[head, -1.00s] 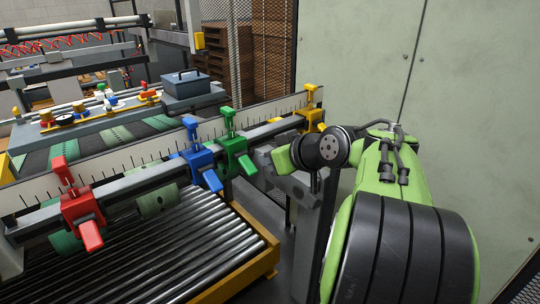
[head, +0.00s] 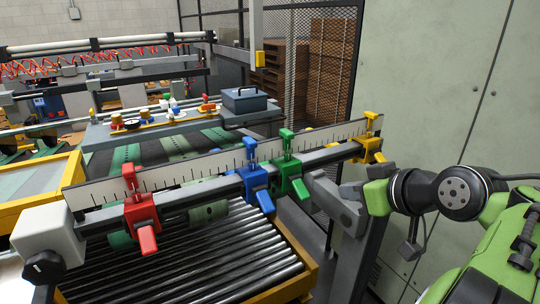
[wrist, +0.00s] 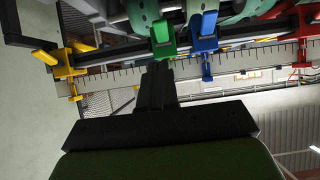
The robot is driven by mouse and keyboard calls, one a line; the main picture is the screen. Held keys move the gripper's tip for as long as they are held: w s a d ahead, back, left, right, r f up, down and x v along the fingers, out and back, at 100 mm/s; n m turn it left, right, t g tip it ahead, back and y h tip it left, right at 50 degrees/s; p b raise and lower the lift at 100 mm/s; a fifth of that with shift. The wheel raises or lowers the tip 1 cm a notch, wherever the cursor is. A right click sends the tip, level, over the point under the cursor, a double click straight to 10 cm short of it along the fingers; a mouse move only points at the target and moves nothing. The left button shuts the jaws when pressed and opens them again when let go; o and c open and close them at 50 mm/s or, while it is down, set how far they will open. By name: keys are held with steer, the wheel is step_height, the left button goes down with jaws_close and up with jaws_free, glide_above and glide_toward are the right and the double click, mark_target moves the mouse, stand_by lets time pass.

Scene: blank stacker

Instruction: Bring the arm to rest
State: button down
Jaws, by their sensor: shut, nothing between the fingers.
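My gripper (wrist: 157,68) shows in the wrist view as a dark shape with its fingers together, empty. Its tips appear just below the green clamp (wrist: 163,38) in that picture, but I cannot tell the gap. In the head view my green arm with black joints fills the right side, and I cannot make out the fingers there. The rail (head: 205,185) carries a red clamp (head: 141,212), a blue clamp (head: 254,180), a green clamp (head: 287,169) and a yellow clamp (head: 368,150). In the wrist view the rail and clamps appear upside down.
A roller bed (head: 200,262) with a yellow frame lies below the rail. A blue-grey box (head: 245,101) sits on the machine behind it. A pale green cabinet wall (head: 440,90) stands close behind my arm on the right. Wooden pallets (head: 332,70) stand beyond a mesh fence.

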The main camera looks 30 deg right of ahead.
steer(key=s+a+f+g+y, duration=0.15)
steer(key=a+f, duration=0.25)
steer(key=a, duration=0.5)
steer(key=s+a+f+g+h, duration=0.1)
steer(key=a+f+g, duration=0.2)
steer(key=a, duration=0.6)
steer(key=s+a+f+g, duration=0.1)
steer(key=s+a+f, duration=0.1)
steer(key=s+f, duration=0.4)
steer(key=s+h, duration=0.1)
steer(key=s, duration=0.1)
steer(key=shift+s+f, duration=0.15)
steer(key=shift+s, duration=0.15)
steer(key=shift+g, duration=0.25)
